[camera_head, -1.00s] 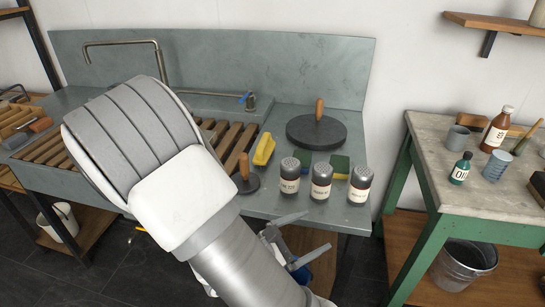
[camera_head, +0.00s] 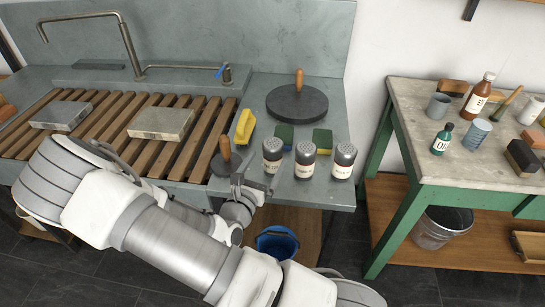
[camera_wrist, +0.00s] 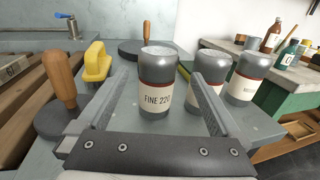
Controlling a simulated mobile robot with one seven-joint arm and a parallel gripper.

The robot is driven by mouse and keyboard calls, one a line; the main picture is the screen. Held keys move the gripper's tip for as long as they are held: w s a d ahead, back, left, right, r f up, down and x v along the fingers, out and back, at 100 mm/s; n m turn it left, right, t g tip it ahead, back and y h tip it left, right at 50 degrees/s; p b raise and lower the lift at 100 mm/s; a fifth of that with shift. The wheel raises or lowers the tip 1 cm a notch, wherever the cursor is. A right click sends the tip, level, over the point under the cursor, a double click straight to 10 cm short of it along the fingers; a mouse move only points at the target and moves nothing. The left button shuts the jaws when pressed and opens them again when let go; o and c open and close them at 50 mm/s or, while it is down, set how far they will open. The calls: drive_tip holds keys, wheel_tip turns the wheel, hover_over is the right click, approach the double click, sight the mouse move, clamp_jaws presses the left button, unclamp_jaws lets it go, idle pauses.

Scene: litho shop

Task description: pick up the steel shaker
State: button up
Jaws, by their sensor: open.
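Three steel shakers with perforated domed lids, grey bodies and cream labels stand upright in a row near the counter's front edge. The left shaker (camera_head: 272,155) is labelled FINE 220 in the wrist view (camera_wrist: 158,85). The middle shaker (camera_head: 305,160) and right shaker (camera_head: 343,162) are partly covered by a finger or each other in the wrist view. My gripper (camera_head: 248,182) is open, just left and in front of the left shaker. In the wrist view its fingers (camera_wrist: 160,95) point forward on either side of the left shaker, with nothing held.
A wooden-handled black disc (camera_head: 225,160) stands close left of my gripper. A blue bucket (camera_head: 277,243) is below the counter. A green-legged table (camera_head: 400,195) stands right.

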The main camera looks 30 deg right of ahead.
sight(277, 140)
drive_tip(key=x, duration=0.9)
drive_tip(key=shift+w+r, duration=0.15)
drive_tip(key=shift+w, duration=0.1)
drive_tip(key=c, duration=1.5)
